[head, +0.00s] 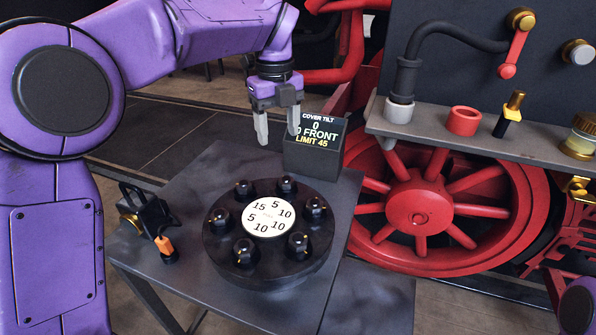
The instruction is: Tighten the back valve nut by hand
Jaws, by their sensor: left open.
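A round black valve cover (225,262) sits on a dark table. Several black nuts stand in a ring on it, around a white numbered disc (269,216). At the far side are a rear right nut (287,185) and a rear left nut (243,188); I cannot tell which is meant as the back nut. My left gripper (278,134) points down with its fingers apart and empty. It hangs above and behind the rear right nut, touching none of the nuts. My right gripper is not in view.
A black display box (312,160) reads "COVER TILT", "0 FRONT", "LIMIT 45", close beside the left fingers. A black and brass fixture (148,212) and an orange-banded tool (164,246) lie at the table's left. A grey shelf (450,135) and red wheel (420,205) stand right.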

